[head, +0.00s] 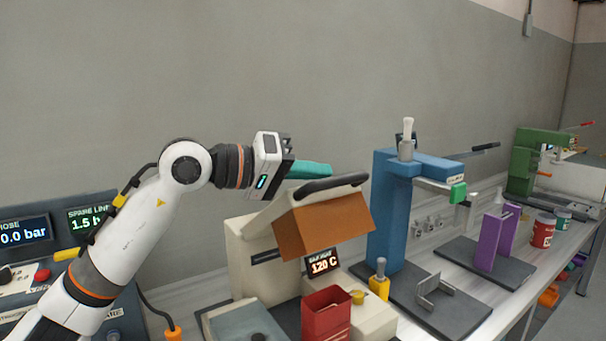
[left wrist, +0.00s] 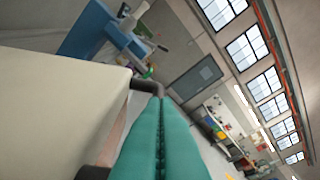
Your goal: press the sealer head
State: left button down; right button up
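The sealer is a cream machine (head: 258,245) with a raised, tilted head carrying an orange-brown guard (head: 322,230). A black bar handle (head: 330,184) runs along the top of the head. My left gripper (head: 318,170) is just above and behind the handle, its teal fingers pressed together with nothing seen between them. In the left wrist view the shut fingers (left wrist: 162,135) pass in front of the handle (left wrist: 146,88), hiding part of it. I cannot tell whether they touch it. A display on the sealer (head: 322,263) reads 120 C. My right gripper is not in view.
A red open container (head: 326,315) stands in front of the sealer. A blue press (head: 390,215) stands close to its right, with purple blocks (head: 490,240) and a red can (head: 542,232) beyond. A gauge panel (head: 30,235) is at the left.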

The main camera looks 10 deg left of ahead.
aim_at(306, 194)
pick_arm(q)
jog(key=f, duration=0.1)
jog(key=s+d+f+b, duration=0.1)
jog(key=f+m+b, duration=0.1)
jog(key=shift+s+d+f, duration=0.15)
jog(key=shift+s+d, duration=0.1)
jog(key=shift+s+d+f+b, duration=0.2)
jog(key=shift+f+b, duration=0.1)
jog(key=shift+b, duration=0.1)
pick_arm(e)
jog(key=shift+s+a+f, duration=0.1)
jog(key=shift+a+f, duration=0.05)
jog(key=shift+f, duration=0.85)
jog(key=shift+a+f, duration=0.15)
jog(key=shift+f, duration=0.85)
